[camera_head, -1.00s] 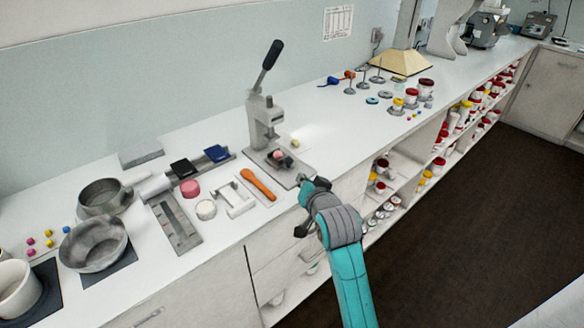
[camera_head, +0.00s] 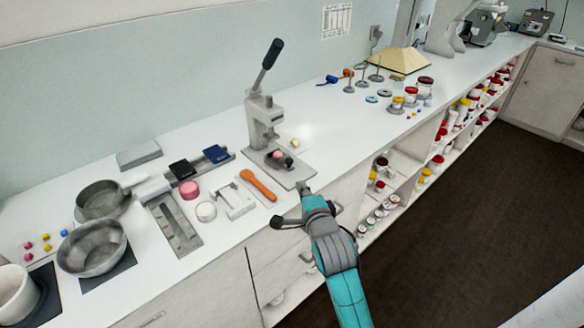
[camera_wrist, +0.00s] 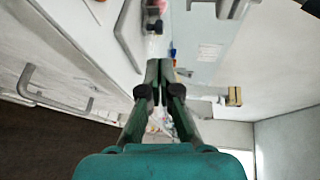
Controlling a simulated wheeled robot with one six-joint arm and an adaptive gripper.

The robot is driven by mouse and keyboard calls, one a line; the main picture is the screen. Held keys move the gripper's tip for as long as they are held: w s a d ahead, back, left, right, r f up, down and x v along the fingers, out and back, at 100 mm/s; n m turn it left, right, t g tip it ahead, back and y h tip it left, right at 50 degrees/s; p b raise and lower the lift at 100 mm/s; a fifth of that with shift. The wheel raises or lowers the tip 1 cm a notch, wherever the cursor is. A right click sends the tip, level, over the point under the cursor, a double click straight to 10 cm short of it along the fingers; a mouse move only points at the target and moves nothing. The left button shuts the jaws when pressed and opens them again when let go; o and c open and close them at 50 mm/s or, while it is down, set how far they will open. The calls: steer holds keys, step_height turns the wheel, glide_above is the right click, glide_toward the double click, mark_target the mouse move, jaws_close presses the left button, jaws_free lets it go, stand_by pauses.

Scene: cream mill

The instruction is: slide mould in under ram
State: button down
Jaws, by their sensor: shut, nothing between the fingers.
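The hand press (camera_head: 262,118) stands on the counter with its dark lever raised. Its ram is over a flat metal base plate (camera_head: 296,178). On the plate are a small pink round piece (camera_head: 277,155) and a dark piece (camera_head: 288,162) close beside it; I cannot tell which of these is the mould. My gripper (camera_head: 304,188) is shut and empty at the near right corner of the plate, apart from both pieces. In the wrist view my gripper's fingers (camera_wrist: 158,66) are together, pointing toward blurred small things near the press.
An orange-handled tool (camera_head: 258,185), a white frame (camera_head: 235,200) and a pink tub (camera_head: 190,190) lie left of the press. Metal bowls (camera_head: 94,247) stand further left. Drawers with handles are below the counter edge.

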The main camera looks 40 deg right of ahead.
glide_toward(281, 156)
steer(key=d, duration=0.1)
steer(key=w+d+f, duration=0.1)
steer(key=w+d, duration=0.1)
steer(key=shift+w+d+f, duration=0.2)
steer(key=shift+f, duration=0.1)
steer(key=w, duration=0.4)
steer(key=shift+a, duration=0.1)
steer(key=shift+r, duration=0.1)
steer(key=shift+w, duration=0.1)
stand_by(0.3)
